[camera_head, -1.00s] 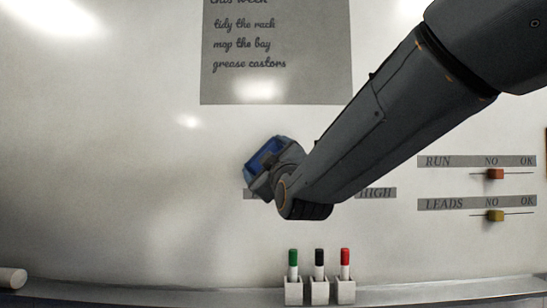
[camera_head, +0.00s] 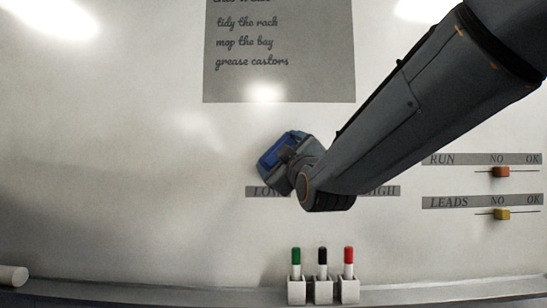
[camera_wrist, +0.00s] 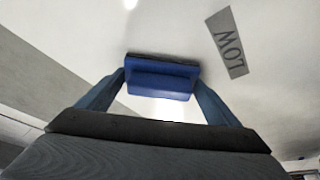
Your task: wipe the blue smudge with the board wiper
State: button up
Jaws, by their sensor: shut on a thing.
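The board wiper (camera_head: 277,150) is blue with a dark pad. My gripper (camera_head: 287,155) is shut on it, in front of the whiteboard above the LOW end of a grey label strip. In the wrist view the wiper (camera_wrist: 162,80) sits between the two fingers of my gripper (camera_wrist: 160,88), its dark pad edge towards the whiteboard (camera_wrist: 70,25). I cannot tell whether the pad touches the board. No blue smudge shows in either view; my arm and the wiper hide part of the board.
A grey notice (camera_head: 280,75) is above the wiper. Green, black and red markers stand in white holders (camera_head: 322,291) on the ledge (camera_head: 180,296) below. RUN (camera_head: 482,159) and LEADS (camera_head: 482,202) sliders are at the right. The left of the board is clear.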

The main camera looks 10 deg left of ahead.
jog(key=w+d+b, duration=0.1)
jog(key=d+b, duration=0.2)
jog(key=d, duration=0.3)
jog(key=shift+w+d, duration=0.4)
jog(key=shift+b, duration=0.4)
jog(key=shift+a, duration=0.1)
jog(key=shift+c, duration=0.5)
jog(key=shift+s+a+b, duration=0.15)
jog(key=shift+s+a, duration=0.05)
jog(key=shift+a, duration=0.65)
jog(key=shift+s+a+b, duration=0.15)
jog(key=shift+s+a, duration=0.05)
jog(key=shift+a, duration=0.7)
jog(key=shift+s+a+b, duration=0.15)
jog(key=shift+s+a, duration=0.05)
jog(key=shift+a, duration=0.65)
jog(key=shift+s+a+p, duration=0.2)
jog(key=shift+a+p, duration=0.1)
jog(key=shift+a, duration=0.55)
jog(key=shift+s+a+p, duration=0.15)
jog(key=shift+a+p, duration=0.15)
jog(key=shift+a, duration=0.5)
jog(key=shift+s+a+p, duration=0.2)
jog(key=shift+a+p, duration=0.1)
jog(key=shift+a, duration=0.55)
jog(key=shift+s, duration=0.1)
